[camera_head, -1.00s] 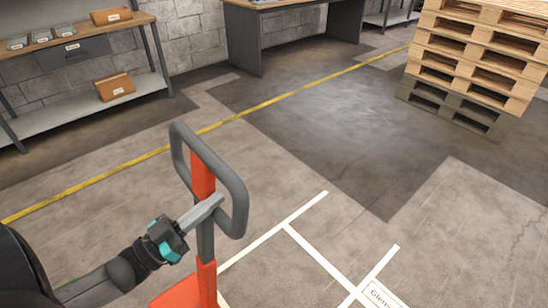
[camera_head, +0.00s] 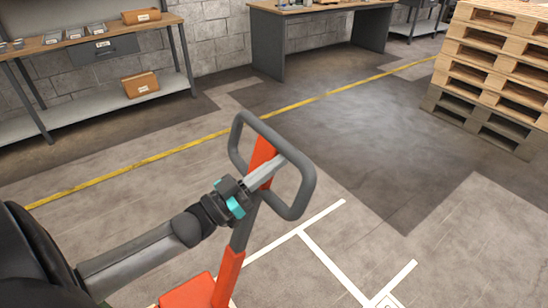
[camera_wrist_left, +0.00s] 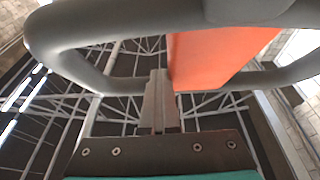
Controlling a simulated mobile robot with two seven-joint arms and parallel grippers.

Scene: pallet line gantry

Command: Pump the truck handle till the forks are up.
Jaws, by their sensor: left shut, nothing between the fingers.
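The truck handle (camera_head: 304,190) is a grey loop on an orange and grey stem, leaning to the right in the head view. The stem runs down to the orange truck body (camera_head: 188,294) at the bottom edge. My left gripper (camera_head: 280,163) is shut and empty, its fingers reaching across the orange stem inside the loop. In the left wrist view the shut fingers (camera_wrist_left: 158,82) lie beside the orange stem (camera_wrist_left: 215,55), with the grey loop (camera_wrist_left: 70,35) around them; I cannot tell whether they touch. The forks and my right gripper are not in view.
A shelf unit (camera_head: 90,118) with small boxes stands at the back left, a workbench (camera_head: 270,47) at the back. Stacked pallets (camera_head: 490,75) stand at the right. A yellow line (camera_head: 170,152) and white markings (camera_head: 330,262) cross the floor. The floor right of the handle is clear.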

